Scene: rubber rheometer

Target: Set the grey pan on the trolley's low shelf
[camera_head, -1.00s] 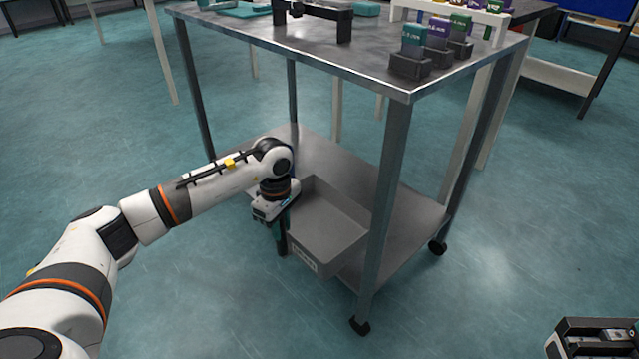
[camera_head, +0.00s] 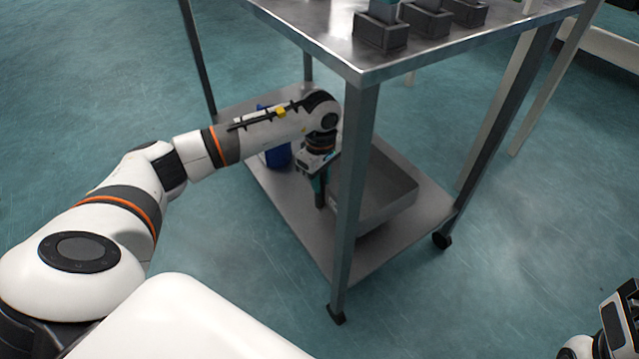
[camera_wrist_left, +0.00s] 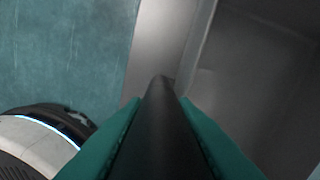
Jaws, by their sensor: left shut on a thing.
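The grey pan (camera_head: 392,190) is a deep rectangular tray, over the trolley's low shelf (camera_head: 390,240) behind the near trolley leg. I cannot tell whether its bottom rests on the shelf or hangs just above it.
The near trolley leg (camera_head: 355,180) stands in front of the pan and hides part of it. A blue container (camera_head: 279,155) stands on the low shelf behind my left forearm. The tabletop (camera_head: 330,30) above carries dark block holders (camera_head: 380,33). Open floor lies to the right.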

